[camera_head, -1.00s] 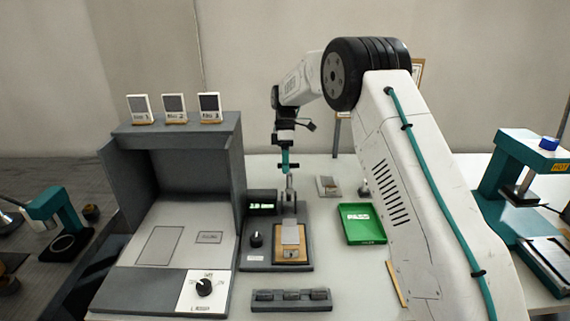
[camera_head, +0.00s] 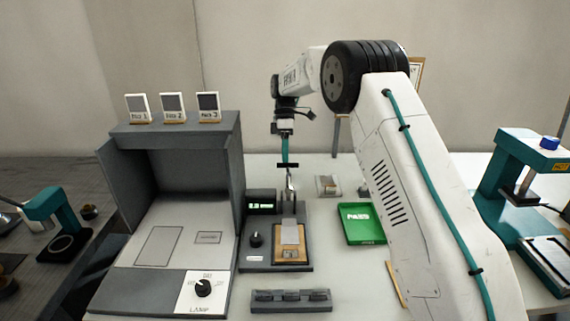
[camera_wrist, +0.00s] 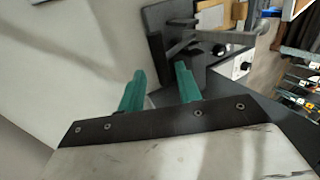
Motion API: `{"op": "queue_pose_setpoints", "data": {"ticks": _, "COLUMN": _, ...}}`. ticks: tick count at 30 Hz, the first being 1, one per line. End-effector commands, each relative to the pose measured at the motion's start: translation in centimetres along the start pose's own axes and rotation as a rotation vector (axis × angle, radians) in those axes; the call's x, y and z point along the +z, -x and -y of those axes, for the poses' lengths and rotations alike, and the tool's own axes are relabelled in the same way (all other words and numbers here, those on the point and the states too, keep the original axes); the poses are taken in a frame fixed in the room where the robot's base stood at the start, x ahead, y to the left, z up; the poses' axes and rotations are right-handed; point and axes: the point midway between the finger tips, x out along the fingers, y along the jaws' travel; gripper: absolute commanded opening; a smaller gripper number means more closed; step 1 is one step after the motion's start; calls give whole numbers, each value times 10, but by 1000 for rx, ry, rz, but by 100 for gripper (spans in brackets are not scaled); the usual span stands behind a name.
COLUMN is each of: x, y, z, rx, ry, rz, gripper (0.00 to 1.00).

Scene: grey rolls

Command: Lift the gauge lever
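The gauge (camera_head: 262,262) is a dark grey base with a lit display, a black knob and a tan block with a pale plate on it, in the middle of the head view. At its back an upright metal part (camera_head: 290,207) stands below my gripper; the lever is too small to make out surely there. In the wrist view a grey arm of the gauge (camera_wrist: 208,40) lies beyond the fingertips, slightly right. My gripper (camera_wrist: 160,68) has two teal fingers spread apart, with nothing seen between them. In the head view it points down over the gauge's back.
A green PASS tray (camera_head: 362,225) stands right of the gauge, with a small pale block (camera_head: 328,185) behind it. A grey lamp booth (camera_head: 172,230) stands close on the left. A dark slotted holder (camera_head: 290,300) lies in front. A teal press (camera_head: 520,170) is far right.

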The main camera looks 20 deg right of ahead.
Motion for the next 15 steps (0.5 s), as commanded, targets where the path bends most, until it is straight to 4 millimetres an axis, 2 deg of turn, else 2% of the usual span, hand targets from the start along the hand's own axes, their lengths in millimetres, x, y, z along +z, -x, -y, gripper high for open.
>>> {"op": "queue_pose_setpoints", "data": {"ticks": 3, "x": 0, "y": 21, "z": 1, "rx": 2, "ry": 0, "rz": -1, "gripper": 34}}
{"op": "queue_pose_setpoints", "data": {"ticks": 6, "x": 0, "y": 33, "z": 1, "rx": 2, "ry": 0, "rz": -1, "gripper": 34}}
{"op": "queue_pose_setpoints", "data": {"ticks": 15, "x": 1, "y": 41, "z": 3, "rx": 1, "ry": 0, "rz": -1, "gripper": 34}}
